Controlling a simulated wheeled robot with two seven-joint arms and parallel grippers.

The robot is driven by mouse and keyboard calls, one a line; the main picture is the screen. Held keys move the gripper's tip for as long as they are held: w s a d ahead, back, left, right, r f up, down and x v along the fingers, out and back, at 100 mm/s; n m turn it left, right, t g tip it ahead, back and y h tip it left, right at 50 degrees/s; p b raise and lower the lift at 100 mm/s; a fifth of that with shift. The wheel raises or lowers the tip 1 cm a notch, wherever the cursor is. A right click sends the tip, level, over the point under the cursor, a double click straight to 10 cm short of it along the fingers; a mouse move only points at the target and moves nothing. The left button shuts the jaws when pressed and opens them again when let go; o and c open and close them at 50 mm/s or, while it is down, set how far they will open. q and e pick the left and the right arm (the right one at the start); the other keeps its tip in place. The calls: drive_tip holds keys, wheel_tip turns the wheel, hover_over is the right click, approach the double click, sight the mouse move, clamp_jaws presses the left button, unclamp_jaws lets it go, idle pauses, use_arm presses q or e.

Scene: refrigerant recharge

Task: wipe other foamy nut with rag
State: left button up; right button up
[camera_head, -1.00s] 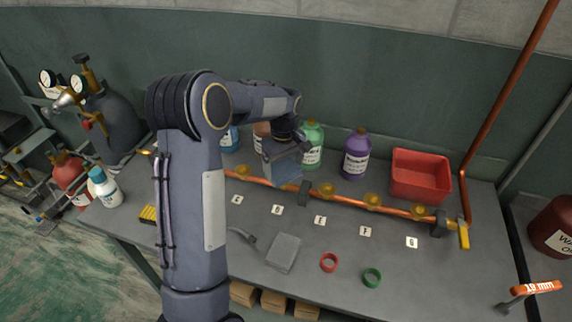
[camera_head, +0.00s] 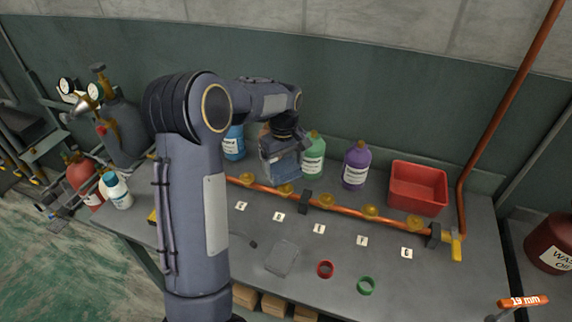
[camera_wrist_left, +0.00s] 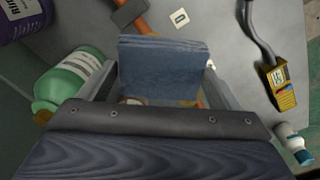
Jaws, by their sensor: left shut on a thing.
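My left gripper (camera_head: 283,158) is shut on a folded blue rag (camera_wrist_left: 165,70). In the head view the rag hangs just behind and above the copper pipe (camera_head: 345,203). Yellowish nuts sit along the pipe: one (camera_head: 248,179) left of the rag, one (camera_head: 285,189) just below its lower edge, and others (camera_head: 326,200), (camera_head: 370,210), (camera_head: 413,221) to the right. I cannot tell which carry foam. In the wrist view the rag hides most of the pipe, with a little orange showing beside it. My right gripper is out of view.
Green (camera_head: 313,158), purple (camera_head: 356,165) and blue (camera_head: 233,142) bottles stand behind the pipe, the green one close to the gripper. A red bin (camera_head: 418,188) is at right. A red ring (camera_head: 325,269) and a green ring (camera_head: 366,286) lie on the front bench.

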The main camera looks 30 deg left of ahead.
use_arm(q)
drive_tip(key=shift+r+p, duration=0.55)
drive_tip(key=shift+r, duration=0.45)
